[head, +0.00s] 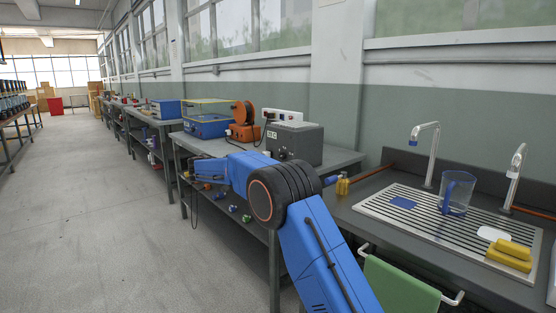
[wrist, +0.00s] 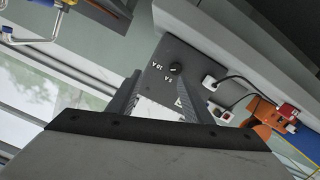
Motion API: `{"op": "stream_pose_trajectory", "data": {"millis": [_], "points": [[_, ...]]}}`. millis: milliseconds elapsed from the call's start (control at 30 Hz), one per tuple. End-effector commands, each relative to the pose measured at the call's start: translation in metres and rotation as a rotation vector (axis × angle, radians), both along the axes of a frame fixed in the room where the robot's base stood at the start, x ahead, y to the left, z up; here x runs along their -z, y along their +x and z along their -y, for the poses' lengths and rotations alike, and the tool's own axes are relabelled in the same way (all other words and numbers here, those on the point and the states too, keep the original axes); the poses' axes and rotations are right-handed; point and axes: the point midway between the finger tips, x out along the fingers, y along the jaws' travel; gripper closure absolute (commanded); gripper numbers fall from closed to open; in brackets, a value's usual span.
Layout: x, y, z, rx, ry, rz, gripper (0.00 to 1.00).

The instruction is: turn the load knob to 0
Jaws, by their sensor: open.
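In the wrist view a round black knob (wrist: 176,69) sits on a dark grey panel. Small white markings beside it look like current values, tilted in the picture; I cannot read its pointer's position. My gripper (wrist: 158,84) is open and empty, its two fingers apart, with the knob beyond the fingertips and not visibly touched. In the head view a grey box (head: 294,143) with a small white label stands on the bench; its front is partly hidden by my blue arm.
An orange reel unit (head: 244,122), a white socket strip (head: 284,116) and a blue instrument (head: 207,126) stand by the box. Cables and an orange unit (wrist: 265,112) show in the wrist view. A sink drainer (head: 400,213) with a jug (head: 456,194) lies right.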

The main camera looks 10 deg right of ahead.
Motion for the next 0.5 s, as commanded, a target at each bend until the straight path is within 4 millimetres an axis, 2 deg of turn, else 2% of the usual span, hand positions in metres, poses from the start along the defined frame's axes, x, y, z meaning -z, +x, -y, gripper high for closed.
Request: {"op": "stream_pose_trajectory", "data": {"millis": [33,100,233,367,500], "points": [[0.007,0.008,-0.014,-0.005,-0.014,0.029,0.54],[0.012,0.016,-0.027,-0.010,-0.028,0.070,0.54],[0.018,0.024,-0.042,-0.015,-0.044,0.120,0.54],[0.019,0.028,-0.045,-0.018,-0.051,0.139,0.54],[0.019,0.034,-0.035,-0.017,-0.051,0.140,0.54]]}}
